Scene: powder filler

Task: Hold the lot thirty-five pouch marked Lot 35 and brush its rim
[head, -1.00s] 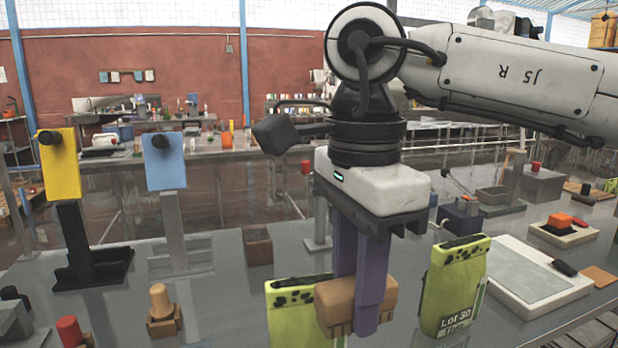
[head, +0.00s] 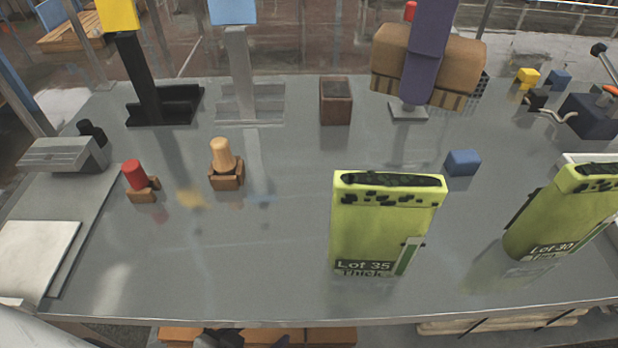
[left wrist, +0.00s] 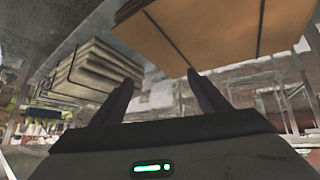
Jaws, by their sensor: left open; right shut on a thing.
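The lime-green Lot 35 pouch (head: 375,222) stands upright on the grey table in the head view, its label reading "Lot 35 Thick". Its dark, speckled rim (head: 390,181) faces up, with dark spots along the upper front. My right gripper (head: 426,62) shows its purple fingers shut on a brown block-shaped brush (head: 465,66), held at the top of the head view, apart from the pouch. My left gripper (left wrist: 160,90) shows only in the left wrist view, open with nothing between its dark fingers.
A second green pouch, Lot 30 (head: 565,212), stands at right. A blue block (head: 462,162) lies behind the pouches. A red-topped peg (head: 134,175), a tan peg (head: 222,155) and a brown open box (head: 335,102) stand left and behind.

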